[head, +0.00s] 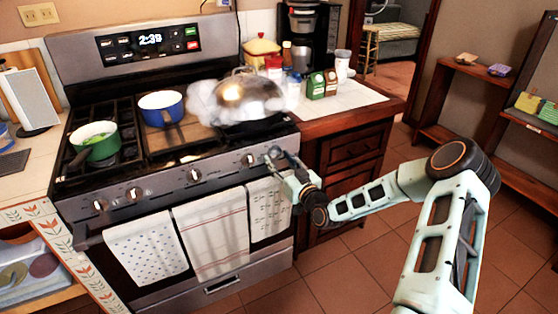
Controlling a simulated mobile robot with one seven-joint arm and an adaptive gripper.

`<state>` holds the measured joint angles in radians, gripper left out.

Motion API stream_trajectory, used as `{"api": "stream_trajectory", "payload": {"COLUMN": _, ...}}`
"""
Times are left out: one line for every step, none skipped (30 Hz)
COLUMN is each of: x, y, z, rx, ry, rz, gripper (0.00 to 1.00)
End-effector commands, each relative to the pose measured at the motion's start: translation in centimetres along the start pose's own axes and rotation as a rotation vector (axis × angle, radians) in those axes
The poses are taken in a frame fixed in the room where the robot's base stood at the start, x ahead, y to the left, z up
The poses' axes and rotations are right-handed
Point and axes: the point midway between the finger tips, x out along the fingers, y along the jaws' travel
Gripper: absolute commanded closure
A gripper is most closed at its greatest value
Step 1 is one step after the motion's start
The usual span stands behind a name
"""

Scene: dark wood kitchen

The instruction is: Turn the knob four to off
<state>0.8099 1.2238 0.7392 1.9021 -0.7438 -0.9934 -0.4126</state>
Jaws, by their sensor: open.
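The stove (165,180) has a row of several knobs along its front panel. From the left, the first knob (99,206), second knob (134,194), third knob (195,175) and fourth knob (248,159) show clearly. My gripper (273,156) is open at the right end of the panel, just right of the fourth knob. No numbers on the knobs are readable.
A green pot (94,143), a blue pot (162,109) and a steaming, lidded pan (249,97) stand on the stove. Towels (210,235) hang on the oven handle below the knobs. A wooden cabinet (350,150) stands to the right. The floor in front is clear.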

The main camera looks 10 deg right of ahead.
Motion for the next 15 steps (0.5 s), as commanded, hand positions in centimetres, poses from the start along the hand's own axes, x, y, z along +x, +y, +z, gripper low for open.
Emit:
{"api": "stream_trajectory", "payload": {"x": 0.20, "y": -0.02, "z": -0.01, "rx": 0.000, "ry": 0.000, "rz": 0.000, "gripper": 0.55}}
{"api": "stream_trajectory", "payload": {"x": 0.27, "y": -0.01, "z": -0.02, "rx": 0.000, "ry": 0.001, "rz": 0.000, "gripper": 0.55}}
{"api": "stream_trajectory", "payload": {"x": 0.31, "y": 0.00, "z": -0.03, "rx": 0.000, "ry": 0.001, "rz": 0.000, "gripper": 0.55}}
{"api": "stream_trajectory", "payload": {"x": 0.33, "y": 0.01, "z": -0.04, "rx": 0.000, "ry": 0.001, "rz": 0.000, "gripper": 0.55}}
{"api": "stream_trajectory", "payload": {"x": 0.32, "y": 0.01, "z": -0.03, "rx": 0.000, "ry": 0.001, "rz": 0.000, "gripper": 0.55}}
{"api": "stream_trajectory", "payload": {"x": 0.32, "y": 0.01, "z": -0.04, "rx": 0.000, "ry": 0.001, "rz": 0.000, "gripper": 0.55}}
{"api": "stream_trajectory", "payload": {"x": 0.31, "y": 0.01, "z": -0.03, "rx": 0.000, "ry": 0.001, "rz": 0.000, "gripper": 0.55}}
{"api": "stream_trajectory", "payload": {"x": 0.30, "y": 0.01, "z": -0.04, "rx": 0.000, "ry": 0.001, "rz": 0.000, "gripper": 0.55}}
{"api": "stream_trajectory", "payload": {"x": 0.30, "y": 0.01, "z": -0.03, "rx": 0.000, "ry": 0.000, "rz": 0.000, "gripper": 0.55}}
{"api": "stream_trajectory", "payload": {"x": 0.29, "y": 0.01, "z": -0.03, "rx": 0.000, "ry": 0.000, "rz": 0.000, "gripper": 0.59}}
{"api": "stream_trajectory", "payload": {"x": 0.29, "y": 0.01, "z": -0.03, "rx": 0.000, "ry": 0.000, "rz": 0.000, "gripper": 0.62}}
{"api": "stream_trajectory", "payload": {"x": 0.28, "y": 0.01, "z": -0.03, "rx": 0.000, "ry": 0.000, "rz": 0.000, "gripper": 0.66}}
{"api": "stream_trajectory", "payload": {"x": 0.28, "y": 0.01, "z": -0.03, "rx": 0.000, "ry": 0.000, "rz": 0.000, "gripper": 0.70}}
{"api": "stream_trajectory", "payload": {"x": 0.28, "y": 0.01, "z": -0.03, "rx": 0.000, "ry": 0.000, "rz": 0.000, "gripper": 0.73}}
{"api": "stream_trajectory", "payload": {"x": 0.27, "y": 0.02, "z": -0.03, "rx": -0.001, "ry": 0.000, "rz": 0.000, "gripper": 0.77}}
